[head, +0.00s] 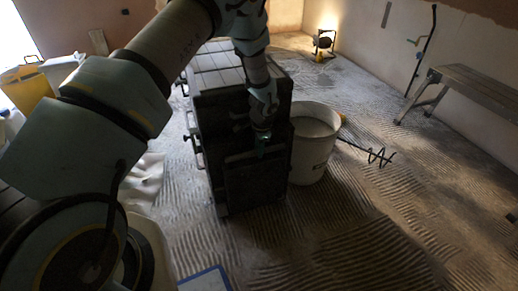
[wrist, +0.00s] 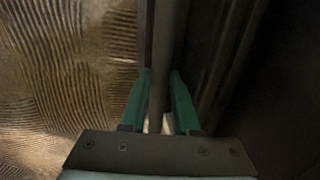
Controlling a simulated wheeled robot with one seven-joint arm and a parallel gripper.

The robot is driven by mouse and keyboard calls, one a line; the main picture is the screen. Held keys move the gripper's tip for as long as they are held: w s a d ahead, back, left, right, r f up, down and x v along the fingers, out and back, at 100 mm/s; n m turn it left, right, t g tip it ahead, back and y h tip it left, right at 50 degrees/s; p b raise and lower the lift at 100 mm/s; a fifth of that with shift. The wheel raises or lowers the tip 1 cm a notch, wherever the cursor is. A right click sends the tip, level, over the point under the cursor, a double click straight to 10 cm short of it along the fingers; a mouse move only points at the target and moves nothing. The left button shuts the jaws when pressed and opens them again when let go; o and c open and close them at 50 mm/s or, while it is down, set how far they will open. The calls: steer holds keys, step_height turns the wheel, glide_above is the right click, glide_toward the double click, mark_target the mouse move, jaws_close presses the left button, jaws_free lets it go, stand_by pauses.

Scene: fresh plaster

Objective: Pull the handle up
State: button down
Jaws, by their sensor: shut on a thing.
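A dark box-like unit (head: 215,110) with a pale tiled top stands on the floor in the middle of the head view. Its near side has a dark front panel (head: 252,186). My gripper (head: 262,150) reaches down to the upper edge of this panel. In the wrist view, the green fingers of my gripper (wrist: 160,82) are on both sides of a long narrow bar, the handle (wrist: 168,45), and are shut on it. The handle runs away from the palm along the dark front. In the head view it is mostly too dark to make out.
A white bucket (head: 309,160) stands close to the unit's right side, with a dark mixing paddle (head: 375,156) sticking out to the right. A bench (head: 470,85) and a lit work lamp (head: 324,40) are farther off. The ridged floor (head: 370,235) in front is clear.

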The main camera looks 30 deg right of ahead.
steer(key=shift+r, duration=0.1)
stand_by(0.5)
step_height(320, 180, up, 36)
steer(key=p, duration=1.9)
steer(key=shift+d+r, duration=0.1)
steer(key=shift+r, duration=0.05)
steer(key=c, duration=0.9)
jaws_free()
steer(key=shift+r, duration=0.15)
steer(key=shift+o, duration=1.2)
step_height(320, 180, up, 10)
steer(key=s+b, duration=0.2)
steer(key=shift+a+r, duration=0.15)
steer(key=shift+a, duration=0.05)
